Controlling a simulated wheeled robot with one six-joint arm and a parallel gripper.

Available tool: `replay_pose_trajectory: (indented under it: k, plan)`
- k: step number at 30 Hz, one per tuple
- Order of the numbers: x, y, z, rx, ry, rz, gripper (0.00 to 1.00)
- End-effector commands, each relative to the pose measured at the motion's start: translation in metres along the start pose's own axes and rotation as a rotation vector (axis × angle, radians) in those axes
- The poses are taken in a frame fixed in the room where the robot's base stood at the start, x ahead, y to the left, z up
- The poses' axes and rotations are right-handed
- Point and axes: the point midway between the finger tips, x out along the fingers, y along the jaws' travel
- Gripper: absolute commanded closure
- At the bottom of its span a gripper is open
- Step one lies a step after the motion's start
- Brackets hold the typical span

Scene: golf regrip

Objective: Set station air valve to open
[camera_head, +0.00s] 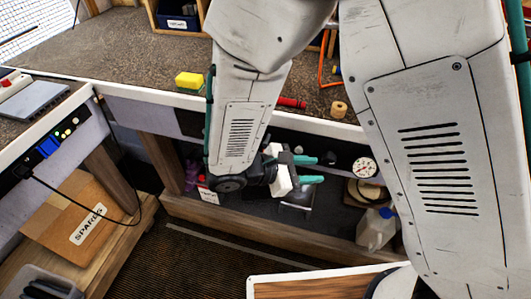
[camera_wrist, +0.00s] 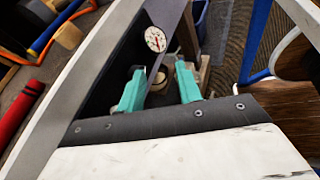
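My gripper (camera_head: 322,170) is in front of the open space under the workbench, with its teal fingers pointing right. In the wrist view my gripper (camera_wrist: 160,85) is open, with nothing visible between its fingers. A round white gauge with a red needle (camera_head: 365,168) is at the right of that space, to the right of my fingertips and apart from them. The gauge also shows beyond the fingers in the wrist view (camera_wrist: 156,39). I cannot make out the air valve or its handle setting. My gripper and arm hide part of the space under the bench.
A translucent jug (camera_head: 376,230) stands below the gauge. A cardboard box labelled SPARES (camera_head: 75,215) is at left. The dark floor (camera_head: 190,260) has free room.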

Motion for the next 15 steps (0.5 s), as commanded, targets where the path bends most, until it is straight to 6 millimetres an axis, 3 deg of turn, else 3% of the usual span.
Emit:
replay_pose_trajectory:
  k: [1, 3, 9, 12, 15]
  plan:
    - [-0.005, 0.004, -0.024, -0.073, -0.045, 0.101, 0.65]
    - [-0.014, 0.014, -0.051, -0.155, -0.097, 0.240, 0.65]
    - [-0.045, 0.040, -0.121, -0.324, -0.205, 0.611, 0.65]
    - [-0.063, 0.055, -0.141, -0.357, -0.233, 0.750, 0.65]
    - [-0.073, 0.066, -0.146, -0.359, -0.244, 0.817, 0.65]
